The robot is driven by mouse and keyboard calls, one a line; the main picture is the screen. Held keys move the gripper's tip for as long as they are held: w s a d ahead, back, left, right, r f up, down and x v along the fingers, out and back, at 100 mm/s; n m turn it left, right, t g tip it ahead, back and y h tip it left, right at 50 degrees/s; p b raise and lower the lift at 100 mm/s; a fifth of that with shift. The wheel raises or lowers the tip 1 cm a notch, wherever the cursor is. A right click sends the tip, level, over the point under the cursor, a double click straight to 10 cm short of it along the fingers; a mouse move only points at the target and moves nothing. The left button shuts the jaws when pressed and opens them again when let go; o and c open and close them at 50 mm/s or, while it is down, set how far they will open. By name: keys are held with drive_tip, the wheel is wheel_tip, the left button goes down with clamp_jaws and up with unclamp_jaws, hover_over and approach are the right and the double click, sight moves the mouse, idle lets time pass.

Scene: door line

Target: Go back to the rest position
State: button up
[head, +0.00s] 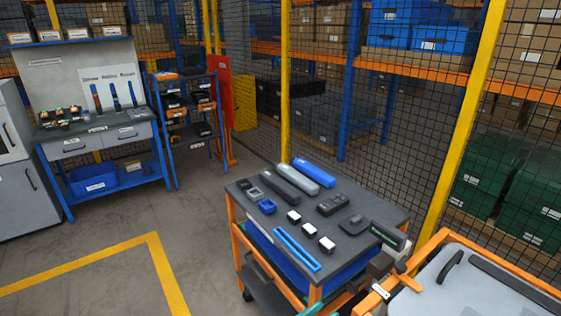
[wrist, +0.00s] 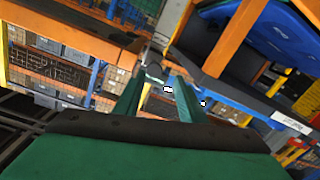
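My gripper (wrist: 160,80) shows in the wrist view as two green fingers standing apart. I see nothing held between them. In the wrist view the fingers are near the orange frame and dark shelf of a cart, and I cannot tell whether they touch it. Most of my arm is out of that view.
The cart top holds dark, blue and white parts. An orange-framed grey panel (head: 430,290) with a black handle stands close at right. A mesh fence (head: 400,150) runs behind. A workbench (head: 95,135) and rack (head: 190,125) stand at left. Floor at left is clear.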

drive_tip(key=s+a+f+n+t+y, duration=0.1)
drive_tip(key=s+a+f+n+y, duration=0.35)
drive_tip(key=s+f, duration=0.35)
drive_tip(key=s+a+f+n+t+y, duration=0.2)
drive_tip(key=s+a+f+n+y, duration=0.15)
drive_tip(key=s+f+y, duration=0.35)
drive_tip(key=s+a+r+y, duration=0.15)
drive_tip(key=s+a, duration=0.35)
drive_tip(key=s, duration=0.6)
drive_tip(key=s+r+t+y, duration=0.1)
drive_tip(key=s+r+t, duration=0.1)
drive_tip(key=s+r, duration=0.7)
drive_tip(key=shift+d+r+m, duration=0.15)
drive_tip(key=shift+r+m, duration=0.15)
drive_tip(key=shift+r, duration=0.05)
drive_tip(key=shift+s, duration=0.1)
drive_tip(key=shift+c, duration=0.7)
